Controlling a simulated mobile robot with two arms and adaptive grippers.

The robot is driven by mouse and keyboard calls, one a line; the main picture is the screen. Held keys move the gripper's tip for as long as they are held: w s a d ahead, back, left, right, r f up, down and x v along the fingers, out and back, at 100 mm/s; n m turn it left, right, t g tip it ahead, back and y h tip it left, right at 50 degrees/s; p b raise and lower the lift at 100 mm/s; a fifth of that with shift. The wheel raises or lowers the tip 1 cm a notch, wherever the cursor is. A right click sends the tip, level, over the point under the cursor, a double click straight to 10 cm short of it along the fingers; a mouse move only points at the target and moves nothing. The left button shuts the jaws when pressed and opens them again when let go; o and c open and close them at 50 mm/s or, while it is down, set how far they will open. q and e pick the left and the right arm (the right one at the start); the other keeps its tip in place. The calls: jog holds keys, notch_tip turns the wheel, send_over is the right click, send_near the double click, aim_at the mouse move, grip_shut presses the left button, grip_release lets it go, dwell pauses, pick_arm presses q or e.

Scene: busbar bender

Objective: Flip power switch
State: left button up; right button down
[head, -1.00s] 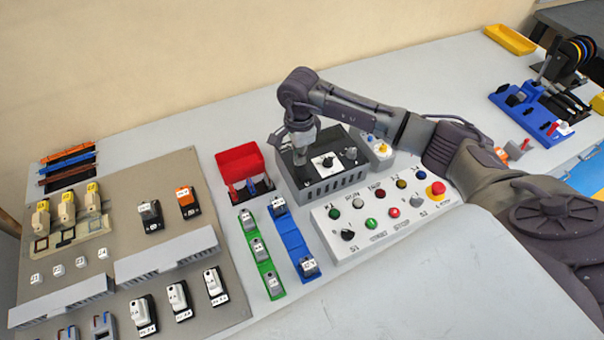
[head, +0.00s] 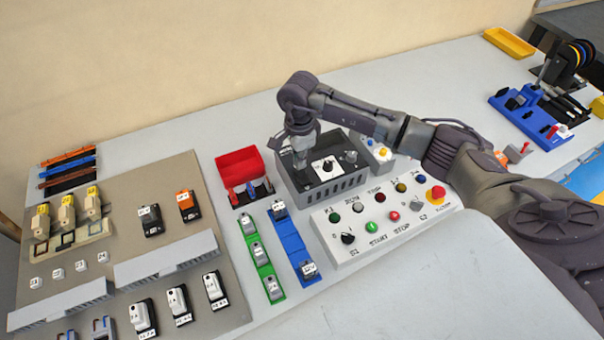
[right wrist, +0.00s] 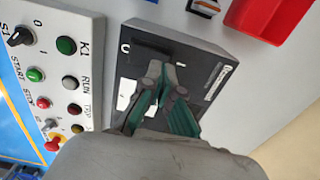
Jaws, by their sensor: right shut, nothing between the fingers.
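A grey box (head: 343,184) with a dark top stands near the middle of the table in the head view. A black knob (head: 328,166) on a white plate sits on its top. In the right wrist view the dark top (right wrist: 206,62) carries "O" and "I" marks, with a black rocker-like part (right wrist: 152,48) between them, which may be the power switch. My right gripper (head: 301,162) is shut and empty over the left part of the box. Its fingertips (right wrist: 162,84) appear close to the rocker; contact cannot be told. My left gripper is out of view.
A white control panel (head: 385,222) with several buttons lies in front of the box. A red bin (head: 240,164) stands to its left, beside green (head: 260,256) and blue (head: 293,245) terminal strips. A component board (head: 135,240) fills the left side.

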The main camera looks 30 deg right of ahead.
aim_at(300, 171)
jog(key=shift+f+b, duration=1.2)
jog(key=shift+f, duration=0.1)
dwell(0.7)
jog(key=shift+r, duration=0.15)
jog(key=shift+r+p, duration=1.9)
jog(key=shift+r, duration=1.55)
